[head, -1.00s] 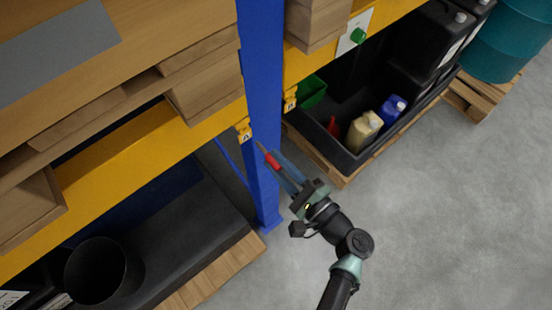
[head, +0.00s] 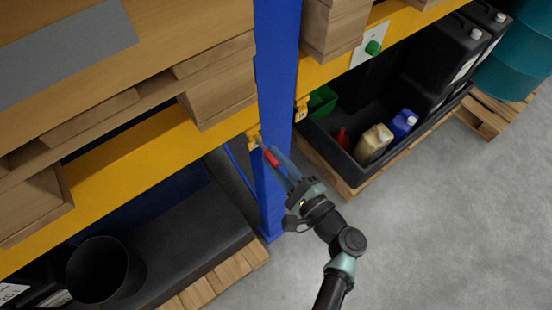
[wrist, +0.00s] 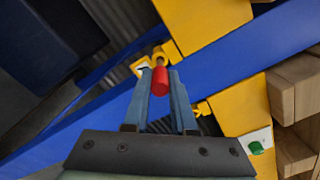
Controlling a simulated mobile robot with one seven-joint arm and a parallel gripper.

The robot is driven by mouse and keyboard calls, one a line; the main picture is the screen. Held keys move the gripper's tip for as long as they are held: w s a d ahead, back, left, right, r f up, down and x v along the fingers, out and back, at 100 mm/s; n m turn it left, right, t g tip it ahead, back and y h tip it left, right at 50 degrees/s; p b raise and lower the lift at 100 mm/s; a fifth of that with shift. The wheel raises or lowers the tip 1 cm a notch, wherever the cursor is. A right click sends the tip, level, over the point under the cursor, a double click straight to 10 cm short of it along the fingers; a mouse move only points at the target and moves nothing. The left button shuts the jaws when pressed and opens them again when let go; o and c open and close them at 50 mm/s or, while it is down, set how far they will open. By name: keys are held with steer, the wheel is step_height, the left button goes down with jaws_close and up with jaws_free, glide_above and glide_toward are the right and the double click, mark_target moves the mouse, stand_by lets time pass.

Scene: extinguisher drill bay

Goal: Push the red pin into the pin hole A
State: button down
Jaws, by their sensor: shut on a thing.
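The red pin (head: 270,157) is held between the two blue-grey fingers of my gripper (head: 276,160). In the wrist view the red pin (wrist: 160,82) sits between the fingertips, its metal tip pointing away from my gripper. The tip meets a small yellow bracket (head: 254,138) on the beam end, left of the blue upright. In the wrist view this yellow bracket (wrist: 159,55) lies straight beyond the pin. The pin hole itself is covered by the tip, and I cannot tell how far the tip is in. The red body is outside the bracket.
The blue upright (head: 275,110) stands right behind my gripper. A second yellow bracket (head: 301,110) is on its right side. Yellow beams (head: 130,170) carry wooden pallets. A black tray (head: 352,177) with jugs stands lower right. The grey floor (head: 440,220) at right is clear.

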mark_target(267, 151)
steer(key=shift+b+x, duration=1.1)
steer(key=shift+x, duration=1.2)
stand_by(1.5)
steer(key=c, duration=0.7)
jaws_free()
steer(key=shift+w, duration=0.1)
steer(key=shift+o, duration=0.2)
steer(key=shift+p+v, duration=0.9)
steer(key=shift+v, duration=3.65)
steer(key=shift+a, duration=0.1)
